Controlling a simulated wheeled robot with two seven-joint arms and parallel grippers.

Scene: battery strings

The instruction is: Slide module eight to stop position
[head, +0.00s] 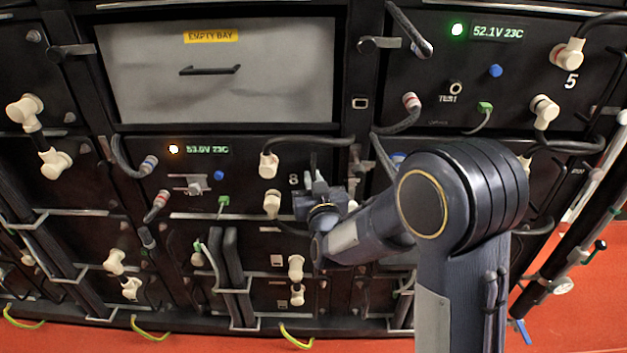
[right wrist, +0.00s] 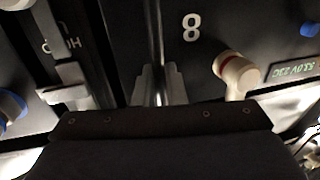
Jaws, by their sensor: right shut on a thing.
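Module eight (head: 245,170) is a black-fronted unit in the rack below the empty bay. It has an orange light, a green display, a blue button and cream plugs at its right side. Its white "8" also shows in the right wrist view (right wrist: 190,27). My right gripper (head: 318,185) is at the right edge of the module's front. In the right wrist view its pale fingers (right wrist: 158,85) are shut on a thin upright metal part (right wrist: 158,45) beside the "8". The exact contact is partly hidden by the gripper body. My left gripper is not in view.
The grey "EMPTY BAY" panel (head: 215,75) is above. Module five (head: 495,90) is at upper right. Black cables (head: 315,143) and cream plugs (head: 268,165) stand out close to my right gripper. Orange floor (head: 570,290) shows at right.

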